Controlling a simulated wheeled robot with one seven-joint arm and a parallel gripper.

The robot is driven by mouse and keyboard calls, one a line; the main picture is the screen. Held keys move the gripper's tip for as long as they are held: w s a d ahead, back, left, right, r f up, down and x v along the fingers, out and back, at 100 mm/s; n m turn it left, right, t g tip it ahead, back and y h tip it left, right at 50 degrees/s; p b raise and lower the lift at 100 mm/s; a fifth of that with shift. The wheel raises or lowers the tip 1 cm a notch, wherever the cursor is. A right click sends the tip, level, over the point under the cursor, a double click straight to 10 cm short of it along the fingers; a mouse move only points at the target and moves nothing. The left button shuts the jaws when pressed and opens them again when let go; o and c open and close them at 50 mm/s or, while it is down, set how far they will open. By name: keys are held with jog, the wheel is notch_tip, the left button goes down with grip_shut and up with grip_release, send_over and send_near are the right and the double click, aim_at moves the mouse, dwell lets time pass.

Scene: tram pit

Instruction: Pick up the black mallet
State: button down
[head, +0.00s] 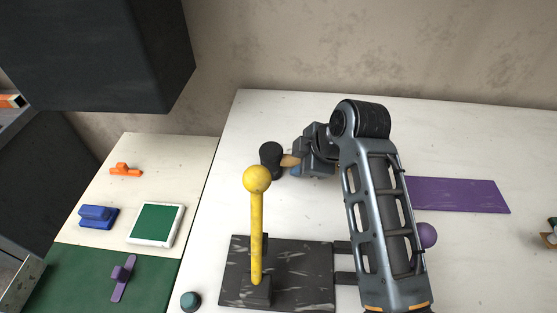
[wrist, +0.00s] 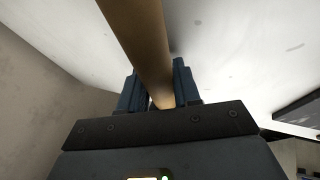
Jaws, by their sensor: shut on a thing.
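The black mallet has a dark cylindrical head (head: 271,158) and a tan wooden handle (head: 290,161). In the head view it is on the far part of the white table, behind the yellow lever. My gripper (head: 305,163) is at the handle, to the right of the head, and is shut on it. In the wrist view the tan handle (wrist: 140,40) runs between the two blue-grey fingers (wrist: 160,95). The mallet head is out of the wrist view. I cannot tell whether the mallet is off the table.
A yellow lever with a ball knob (head: 257,180) rises from a dark plate (head: 310,275) in front of the mallet. A purple mat (head: 460,195) and purple ball (head: 427,236) lie right. Left are a green-and-white tray (head: 156,224), blue block (head: 97,217) and orange piece (head: 125,170).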

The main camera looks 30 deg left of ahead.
jog(key=shift+r, duration=0.1)
dwell(0.3)
jog(key=shift+w+r, duration=0.1)
jog(key=shift+r, duration=0.45)
notch_tip(320, 180, up, 3)
jog(key=shift+f+b, duration=0.2)
jog(key=shift+b, duration=0.4)
jog(key=s+d+r+b, duration=0.1)
jog(key=s+d+r, duration=0.6)
jog(key=s+d, duration=0.1)
jog(key=shift+s, duration=0.35)
jog(key=shift+r, duration=0.1)
jog(key=c, duration=1.3)
grip_release()
jog(key=shift+c, duration=0.2)
grip_shut()
